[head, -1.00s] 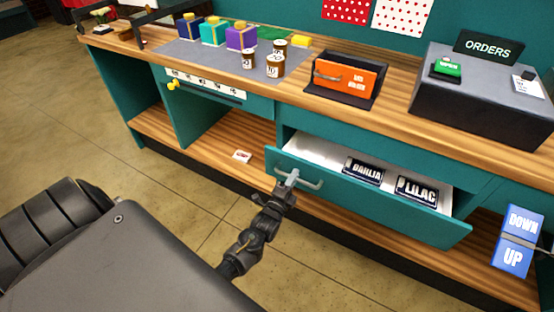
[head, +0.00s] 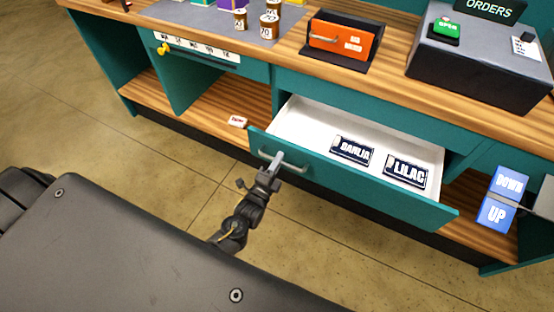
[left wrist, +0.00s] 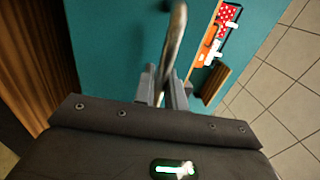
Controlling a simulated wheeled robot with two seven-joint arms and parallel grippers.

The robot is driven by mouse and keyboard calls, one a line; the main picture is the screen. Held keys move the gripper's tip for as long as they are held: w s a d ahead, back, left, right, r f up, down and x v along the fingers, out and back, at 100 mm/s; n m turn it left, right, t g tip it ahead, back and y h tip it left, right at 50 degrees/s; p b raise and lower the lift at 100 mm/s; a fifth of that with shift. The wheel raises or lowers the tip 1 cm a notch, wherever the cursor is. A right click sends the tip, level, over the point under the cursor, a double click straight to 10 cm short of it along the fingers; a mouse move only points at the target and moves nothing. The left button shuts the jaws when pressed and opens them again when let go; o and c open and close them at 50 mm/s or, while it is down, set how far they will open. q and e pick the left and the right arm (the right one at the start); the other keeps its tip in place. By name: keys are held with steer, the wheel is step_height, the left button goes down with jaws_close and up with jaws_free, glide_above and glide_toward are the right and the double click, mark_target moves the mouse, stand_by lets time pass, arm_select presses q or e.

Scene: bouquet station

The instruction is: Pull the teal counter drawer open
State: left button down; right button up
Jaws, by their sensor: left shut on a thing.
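The teal counter drawer (head: 345,180) stands well open in the head view. Its white interior holds a DAHLIA label plate (head: 352,151) and a LILAC label plate (head: 405,170). My left gripper (head: 274,163) is shut on the grey bar handle (head: 298,169) on the drawer front. In the left wrist view the handle (left wrist: 176,40) runs between the fingers (left wrist: 163,88) in front of the teal panel.
The wooden counter top (head: 290,62) above carries an orange box (head: 342,41), several jars and a grey ORDERS unit (head: 470,70). A blue DOWN/UP sign (head: 503,198) stands right of the drawer. A small red-and-white card (head: 238,121) lies on the lower shelf. The floor in front is clear.

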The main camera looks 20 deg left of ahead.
arm_select(q)
steer(key=c, duration=1.8)
jaws_free()
steer(key=b+v, duration=0.1)
steer(key=v, duration=0.9)
steer(key=shift+s+f, duration=0.1)
steer(key=shift+s, duration=0.3)
